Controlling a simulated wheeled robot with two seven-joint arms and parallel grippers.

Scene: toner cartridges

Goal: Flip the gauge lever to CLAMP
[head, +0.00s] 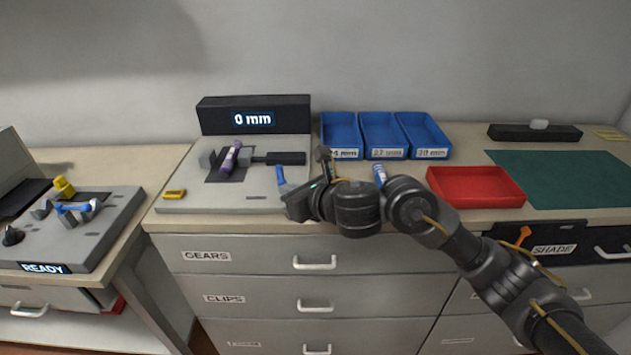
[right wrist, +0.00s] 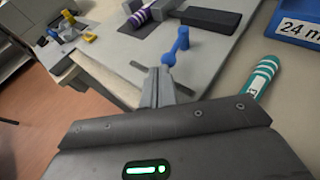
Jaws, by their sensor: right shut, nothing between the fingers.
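The gauge (head: 225,200) is a grey plate with a black display reading 0 mm (head: 253,120) at its back. A purple cartridge (head: 229,157) with pale bands lies on it between grey jaws; it also shows in the right wrist view (right wrist: 135,18). The blue gauge lever (head: 281,176) stands up at the plate's right side, and shows in the right wrist view (right wrist: 179,44). My right gripper (right wrist: 160,76) is shut and empty, its fingertips close to the lever's lower end. I cannot tell whether they touch. My left gripper is not in view.
Three blue bins (head: 384,135) stand behind my right arm. A teal-striped cartridge (right wrist: 263,72) lies right of the gripper. A red tray (head: 476,186) and green mat (head: 570,178) are farther right. A yellow block (head: 174,194) sits at the plate's left. A READY station (head: 75,235) stands left.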

